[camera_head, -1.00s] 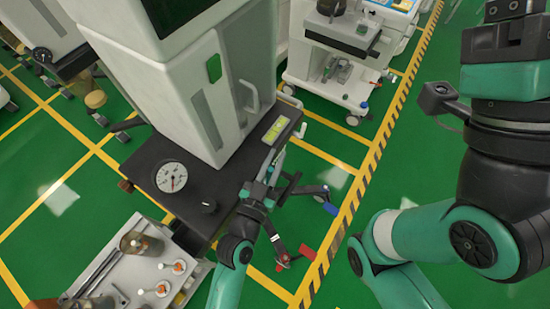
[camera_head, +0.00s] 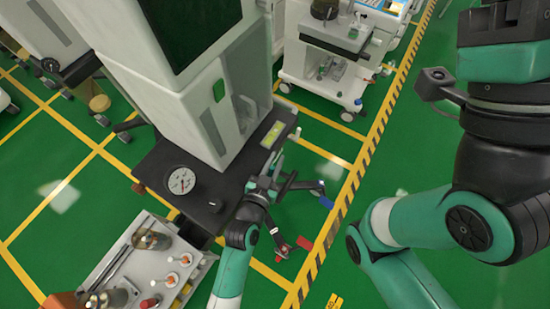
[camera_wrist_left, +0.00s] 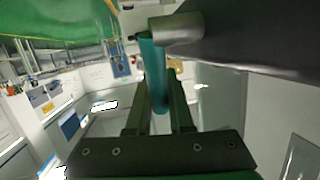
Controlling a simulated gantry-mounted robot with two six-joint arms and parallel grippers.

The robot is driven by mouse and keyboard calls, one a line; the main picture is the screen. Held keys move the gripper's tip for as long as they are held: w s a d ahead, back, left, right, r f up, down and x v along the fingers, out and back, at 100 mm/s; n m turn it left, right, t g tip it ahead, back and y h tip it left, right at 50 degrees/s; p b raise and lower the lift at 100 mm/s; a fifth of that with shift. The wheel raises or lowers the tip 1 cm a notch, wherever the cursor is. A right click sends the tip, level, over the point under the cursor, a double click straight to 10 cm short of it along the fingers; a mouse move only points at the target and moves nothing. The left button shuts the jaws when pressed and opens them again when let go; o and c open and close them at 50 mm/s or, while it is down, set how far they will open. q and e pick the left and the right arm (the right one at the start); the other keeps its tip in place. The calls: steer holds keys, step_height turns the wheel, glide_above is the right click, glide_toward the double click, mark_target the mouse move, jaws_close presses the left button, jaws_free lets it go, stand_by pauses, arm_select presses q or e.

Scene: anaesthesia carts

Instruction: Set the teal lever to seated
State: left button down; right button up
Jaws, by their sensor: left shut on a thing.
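The teal lever (camera_wrist_left: 153,75) hangs from a grey metal pivot (camera_wrist_left: 180,32) in the left wrist view. Its lower part lies between the two dark fingers of my left gripper (camera_wrist_left: 158,88), which is shut on it. In the head view my left gripper (camera_head: 266,184) is at the right end of the dark cart shelf, beside the white machine. The lever is small there and mostly merged with the gripper. My right gripper is not in view.
The white machine (camera_head: 205,100) stands on a dark shelf with a round gauge (camera_head: 181,181) and a black knob (camera_head: 215,206). A metal tray (camera_head: 125,258) with bottles is at lower left. Another white cart (camera_head: 335,65) stands behind.

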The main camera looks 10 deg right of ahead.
arm_select(q)
steer(key=c, duration=0.8)
jaws_free()
steer(key=p+v, duration=0.3)
steer(key=v, duration=0.8)
steer(key=shift+s+a+p, duration=0.15)
steer(key=shift+s+p, duration=0.15)
